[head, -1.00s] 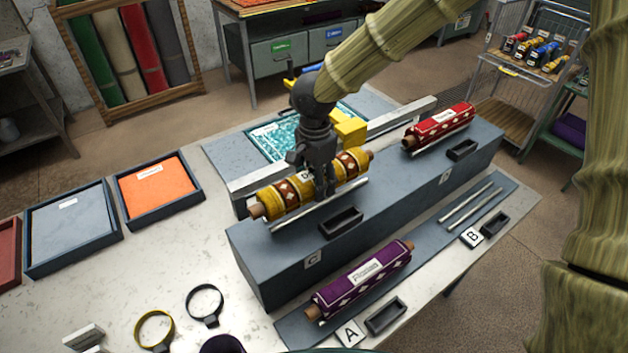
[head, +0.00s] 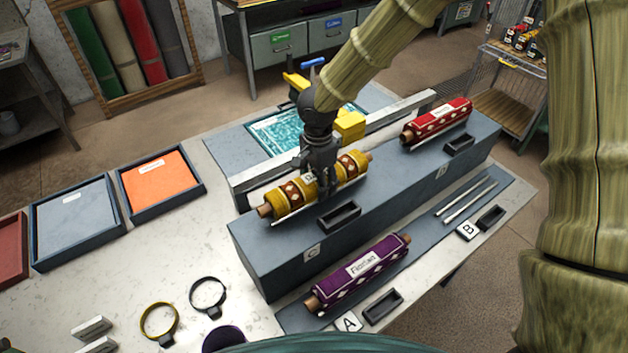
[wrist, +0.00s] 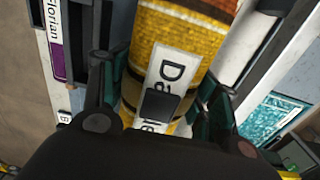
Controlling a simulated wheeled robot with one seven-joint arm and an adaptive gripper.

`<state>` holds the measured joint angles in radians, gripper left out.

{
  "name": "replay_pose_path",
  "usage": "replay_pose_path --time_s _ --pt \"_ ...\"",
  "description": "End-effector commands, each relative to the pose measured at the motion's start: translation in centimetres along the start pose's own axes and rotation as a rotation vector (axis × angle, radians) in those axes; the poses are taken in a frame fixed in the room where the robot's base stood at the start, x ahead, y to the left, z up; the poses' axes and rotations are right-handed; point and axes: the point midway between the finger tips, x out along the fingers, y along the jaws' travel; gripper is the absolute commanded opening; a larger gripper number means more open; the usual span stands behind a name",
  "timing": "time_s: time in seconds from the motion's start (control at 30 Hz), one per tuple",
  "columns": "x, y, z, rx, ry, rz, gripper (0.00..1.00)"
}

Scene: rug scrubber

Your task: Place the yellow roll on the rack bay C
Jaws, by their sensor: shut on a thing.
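The yellow roll (head: 291,200) has brown diamond bands and wooden ends. It lies lengthwise over the left part of the raised grey step, at the bay marked C (head: 311,253), along pale rails. My gripper (head: 325,184) comes down over its middle and is shut on it. In the wrist view the yellow roll (wrist: 182,38) lies between the fingers, its white label partly covered. Whether its full weight rests on the rails I cannot tell.
A red roll (head: 437,121) lies on the step's right bay. A purple roll (head: 358,273) lies on the lower front bay A, and bay B holds only bare rails (head: 466,203). Orange (head: 158,178) and grey (head: 75,218) trays stand left. Two ring clamps (head: 208,296) lie in front.

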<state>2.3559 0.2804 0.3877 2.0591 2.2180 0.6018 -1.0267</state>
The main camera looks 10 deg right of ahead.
Motion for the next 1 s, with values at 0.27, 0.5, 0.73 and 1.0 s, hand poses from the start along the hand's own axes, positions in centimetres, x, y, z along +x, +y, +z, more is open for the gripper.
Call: replay_pose_path --time_s 0.27,0.5,0.73,1.0 --pt "0.2 0.0 0.0 -0.001 0.000 0.000 0.79" --pt "0.2 0.0 0.0 -0.001 0.000 0.000 0.82" --pt "-0.1 0.0 0.0 0.001 0.000 -0.001 0.82" --pt "-2.8 -0.1 0.0 0.000 -0.002 -0.005 0.82"
